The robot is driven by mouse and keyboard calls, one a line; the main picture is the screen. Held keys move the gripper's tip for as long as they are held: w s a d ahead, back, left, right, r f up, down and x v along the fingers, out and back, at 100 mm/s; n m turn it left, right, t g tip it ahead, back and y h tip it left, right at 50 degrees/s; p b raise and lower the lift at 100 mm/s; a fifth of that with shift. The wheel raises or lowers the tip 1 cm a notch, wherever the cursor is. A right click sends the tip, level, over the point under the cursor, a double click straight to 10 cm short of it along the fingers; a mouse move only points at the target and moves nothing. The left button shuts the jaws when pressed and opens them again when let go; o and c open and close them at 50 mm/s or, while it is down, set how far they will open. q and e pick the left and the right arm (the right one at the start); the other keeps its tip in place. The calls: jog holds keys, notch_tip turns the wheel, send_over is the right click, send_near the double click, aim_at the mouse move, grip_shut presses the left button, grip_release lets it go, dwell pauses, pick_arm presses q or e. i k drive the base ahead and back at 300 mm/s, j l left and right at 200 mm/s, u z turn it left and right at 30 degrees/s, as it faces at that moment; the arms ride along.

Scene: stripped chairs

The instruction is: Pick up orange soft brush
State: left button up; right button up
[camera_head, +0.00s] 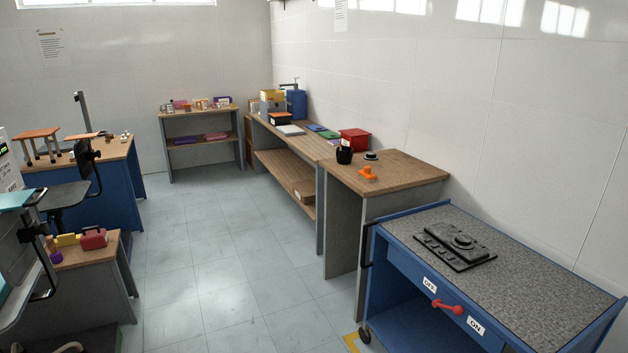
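A small orange object (367,173), which looks like the orange soft brush, lies on the wooden top of a table (418,170) in the middle right of the head view. It is near the table's front left edge. It is small here, so its bristles cannot be made out. Neither of my grippers shows in the head view, and nothing is seen touching the orange object.
A black cup (344,156) and a small dark round item (371,155) stand behind it. A red bin (354,139) is on the adjoining bench. A blue cart (545,280) with a red handle stands in front at right. The tiled floor (215,270) is clear.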

aim_at(365, 174)
jog(key=i, duration=2.15)
